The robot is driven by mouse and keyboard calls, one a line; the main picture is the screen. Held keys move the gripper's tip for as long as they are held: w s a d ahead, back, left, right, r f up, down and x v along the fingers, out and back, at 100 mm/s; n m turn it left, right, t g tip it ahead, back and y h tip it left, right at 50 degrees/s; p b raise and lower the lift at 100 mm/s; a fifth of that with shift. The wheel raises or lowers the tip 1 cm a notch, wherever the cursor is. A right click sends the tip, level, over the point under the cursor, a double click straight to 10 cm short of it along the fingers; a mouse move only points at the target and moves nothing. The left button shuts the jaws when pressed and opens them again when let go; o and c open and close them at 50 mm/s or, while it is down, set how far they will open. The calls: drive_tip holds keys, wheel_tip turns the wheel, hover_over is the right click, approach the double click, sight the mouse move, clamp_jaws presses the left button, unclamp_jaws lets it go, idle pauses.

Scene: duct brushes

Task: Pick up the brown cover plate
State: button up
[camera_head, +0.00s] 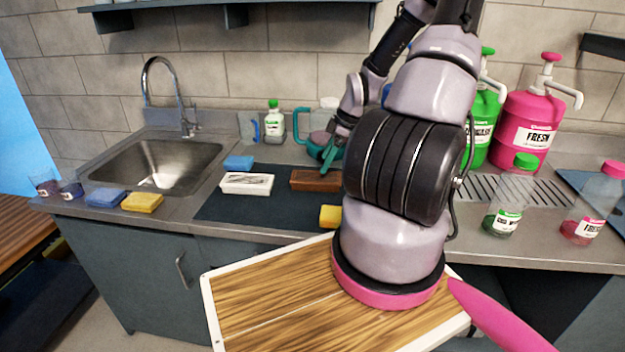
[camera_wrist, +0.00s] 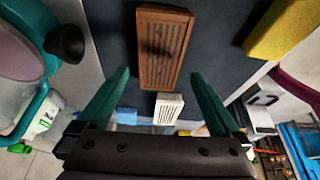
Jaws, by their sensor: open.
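The brown cover plate (camera_head: 315,180) is a flat, slotted brown slab lying on the dark mat (camera_head: 262,212) on the counter. In the wrist view the brown cover plate (camera_wrist: 163,47) lies lengthwise ahead of my gripper, a little tilted, with a dark shadow across its slots. My gripper (camera_head: 325,158) has teal fingers and is over the back edge of the mat, close to the plate. In the wrist view my gripper (camera_wrist: 160,76) is open, with its fingertips spread wide to either side of the plate's near end and nothing between them.
A white slotted plate (camera_head: 247,184) lies left of the brown one. A blue sponge (camera_head: 238,162) and a yellow sponge (camera_head: 330,216) are near it. A teal-handled jug (camera_head: 302,125) and a green-capped bottle (camera_head: 274,122) stand behind. The sink (camera_head: 158,165) is at left.

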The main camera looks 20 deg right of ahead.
sight(316, 176)
drive_tip(key=x, duration=0.7)
drive_tip(key=shift+w+a+f, duration=0.15)
drive_tip(key=shift+f, duration=0.15)
drive_tip(key=shift+c, duration=0.3)
drive_tip(key=c, duration=1.3)
drive_tip(key=shift+r, duration=5.05)
